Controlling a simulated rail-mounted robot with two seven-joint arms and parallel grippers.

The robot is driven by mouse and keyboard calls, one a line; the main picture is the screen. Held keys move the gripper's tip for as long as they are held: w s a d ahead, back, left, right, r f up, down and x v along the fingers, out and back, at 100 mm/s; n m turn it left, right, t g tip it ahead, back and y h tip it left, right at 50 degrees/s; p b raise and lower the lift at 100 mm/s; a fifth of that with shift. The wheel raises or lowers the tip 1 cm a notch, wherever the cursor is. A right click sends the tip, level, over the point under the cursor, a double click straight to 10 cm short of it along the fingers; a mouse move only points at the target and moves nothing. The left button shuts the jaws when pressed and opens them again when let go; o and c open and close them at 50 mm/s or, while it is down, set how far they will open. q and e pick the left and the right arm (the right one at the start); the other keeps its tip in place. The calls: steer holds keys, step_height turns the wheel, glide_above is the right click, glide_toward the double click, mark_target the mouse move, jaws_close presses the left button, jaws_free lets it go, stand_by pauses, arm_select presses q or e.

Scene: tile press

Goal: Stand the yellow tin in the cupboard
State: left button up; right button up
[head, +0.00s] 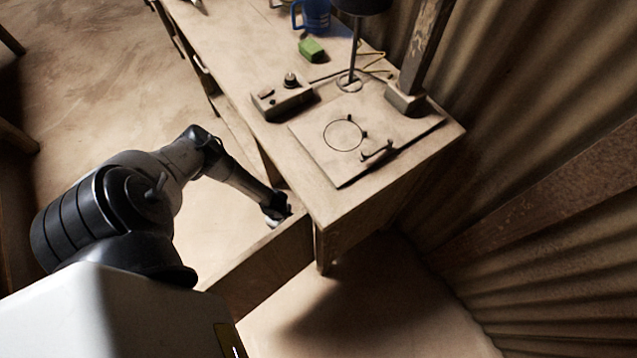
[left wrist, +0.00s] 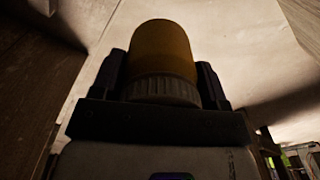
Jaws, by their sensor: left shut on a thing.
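The yellow tin (left wrist: 163,52) fills the middle of the left wrist view, with a ribbed grey band at its near end. My left gripper (left wrist: 161,75) is shut on it, one dark finger on each side. In the head view my left gripper (head: 278,208) is low beside the bench's front side, close to a wooden panel (head: 262,262) that sticks out from the bench like an open cupboard door. The tin cannot be made out there, and the cupboard's inside is hidden below the bench top. My right gripper is not in view.
A corrugated wall (head: 520,120) stands at the right.

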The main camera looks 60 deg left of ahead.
arm_select(q)
steer(key=w+f+n+b, duration=0.1)
steer(key=w+f+b, duration=0.3)
steer(key=w+b, duration=0.1)
steer(key=w+a+f+n+b, duration=0.1)
steer(key=w+f+b, duration=0.3)
steer(key=w+b, duration=0.1)
steer(key=w+a+f+n+b, duration=0.1)
steer(key=w+f+b, duration=0.3)
steer(key=w+b, duration=0.1)
steer(key=shift+w+a+f, duration=0.2)
steer(key=shift+w+f, duration=0.1)
steer(key=shift+w, duration=0.15)
steer(key=shift+f+b, duration=1.6)
steer(key=shift+f, duration=0.35)
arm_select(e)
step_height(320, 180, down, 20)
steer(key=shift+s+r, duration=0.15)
arm_select(q)
steer(key=shift+f, duration=0.25)
steer(key=o, duration=0.7)
steer(key=shift+r, duration=0.1)
steer(key=o, duration=0.3)
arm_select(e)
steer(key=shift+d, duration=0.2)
